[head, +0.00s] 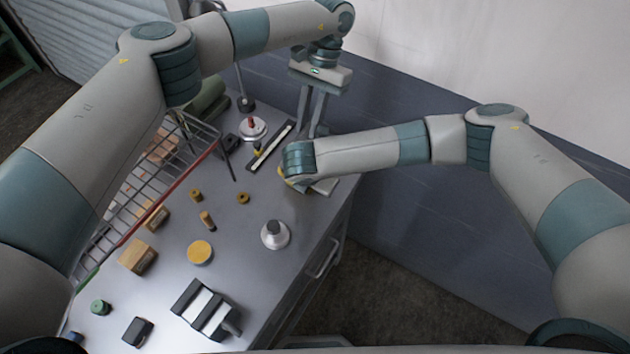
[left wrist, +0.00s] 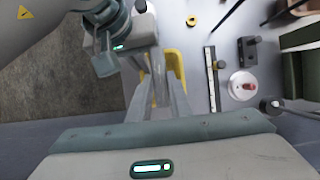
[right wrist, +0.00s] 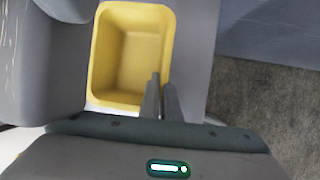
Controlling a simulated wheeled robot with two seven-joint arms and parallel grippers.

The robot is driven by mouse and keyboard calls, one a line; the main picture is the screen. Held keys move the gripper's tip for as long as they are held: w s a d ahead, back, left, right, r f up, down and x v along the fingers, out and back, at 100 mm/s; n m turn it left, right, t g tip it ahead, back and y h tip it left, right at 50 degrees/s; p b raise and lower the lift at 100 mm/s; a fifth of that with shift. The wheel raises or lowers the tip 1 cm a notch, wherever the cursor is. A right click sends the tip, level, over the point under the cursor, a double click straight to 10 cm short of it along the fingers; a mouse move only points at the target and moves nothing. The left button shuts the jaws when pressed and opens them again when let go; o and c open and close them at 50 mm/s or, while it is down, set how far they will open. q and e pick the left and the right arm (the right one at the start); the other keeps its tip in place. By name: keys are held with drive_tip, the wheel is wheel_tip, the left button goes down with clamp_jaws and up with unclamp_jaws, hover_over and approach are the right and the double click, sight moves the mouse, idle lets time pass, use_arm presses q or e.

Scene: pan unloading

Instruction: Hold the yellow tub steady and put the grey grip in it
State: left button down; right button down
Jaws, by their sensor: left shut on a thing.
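The yellow tub (head: 284,172) stands at the far right of the table, mostly hidden by my right wrist in the head view. The right wrist view shows it open and its inside empty (right wrist: 130,60). My right gripper (right wrist: 162,90) has its fingers close together at the tub's right wall, seemingly one on each side of it. My left gripper (left wrist: 163,62) points down over the tub, its fingers spaced apart; yellow shows around its tips. The grey grip is not clearly visible; a large grey shape (right wrist: 45,70) left of the tub may be it or part of my left gripper.
A rail (head: 270,147) and a red button on a white base (head: 252,128) stand left of the tub. A wire rack (head: 150,180) is at the left. The table's right edge is close.

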use_arm(q)
drive_tip(key=shift+a+f, duration=0.1)
use_arm(e)
drive_tip(key=shift+w, duration=0.1)
use_arm(q)
drive_tip(key=shift+s+f, duration=0.1)
drive_tip(key=shift+f, duration=2.05)
use_arm(e)
drive_tip(key=shift+d+r, duration=0.1)
use_arm(q)
drive_tip(key=shift+f, duration=3.6)
drive_tip(key=c, duration=1.5)
unclamp_jaws()
drive_tip(key=shift+c, duration=0.2)
drive_tip(key=shift+r, duration=0.1)
drive_tip(key=v, duration=1.2)
